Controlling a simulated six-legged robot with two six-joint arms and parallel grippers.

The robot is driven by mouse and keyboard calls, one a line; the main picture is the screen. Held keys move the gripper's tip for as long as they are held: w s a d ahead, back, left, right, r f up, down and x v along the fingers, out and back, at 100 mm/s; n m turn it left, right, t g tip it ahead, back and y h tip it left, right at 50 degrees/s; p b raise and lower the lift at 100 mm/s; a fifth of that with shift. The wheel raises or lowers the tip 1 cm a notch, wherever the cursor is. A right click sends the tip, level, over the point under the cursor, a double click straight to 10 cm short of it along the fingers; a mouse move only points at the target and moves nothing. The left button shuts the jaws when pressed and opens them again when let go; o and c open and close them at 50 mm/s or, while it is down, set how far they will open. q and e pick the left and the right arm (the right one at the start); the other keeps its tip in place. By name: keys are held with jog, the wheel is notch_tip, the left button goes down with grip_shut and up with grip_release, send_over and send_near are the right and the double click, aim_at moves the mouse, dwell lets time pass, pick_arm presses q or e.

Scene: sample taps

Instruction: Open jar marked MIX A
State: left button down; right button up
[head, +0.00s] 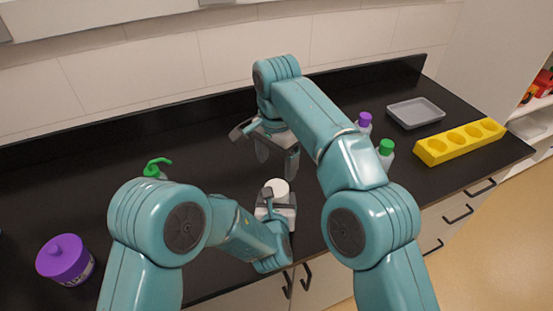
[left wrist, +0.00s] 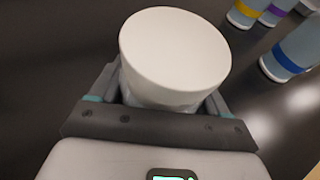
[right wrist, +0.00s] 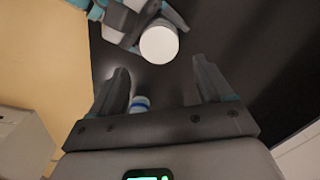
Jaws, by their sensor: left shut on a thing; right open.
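A jar with a round white lid (head: 277,186) stands at the front middle of the dark counter, its lid still on. No marking on it is readable. My left gripper (head: 276,207) is shut around the jar body below the lid; the lid fills the left wrist view (left wrist: 175,55). My right gripper (head: 275,158) is open and empty, behind and above the jar. In the right wrist view the white lid (right wrist: 159,43) lies beyond the open fingers, clear of them. A purple-lidded jar (head: 66,260) stands at the far left, its label only partly visible.
Bottles with a purple cap (head: 364,119) and a green cap (head: 386,147) stand right of my right arm. Further right are a grey tray (head: 415,113) and a yellow holed rack (head: 460,141). A green-topped item (head: 157,167) is behind my left arm. The back wall bounds the counter.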

aim_at(275, 188)
jog(key=shift+f, duration=0.55)
notch_tip(275, 188, down, 7)
jog(key=c, duration=1)
jog(key=n, duration=0.2)
jog(key=shift+n, duration=0.3)
jog(key=n, duration=0.5)
jog(key=shift+a, duration=0.1)
jog(key=n, duration=0.5)
jog(key=shift+r, duration=0.1)
jog(key=n, duration=0.4)
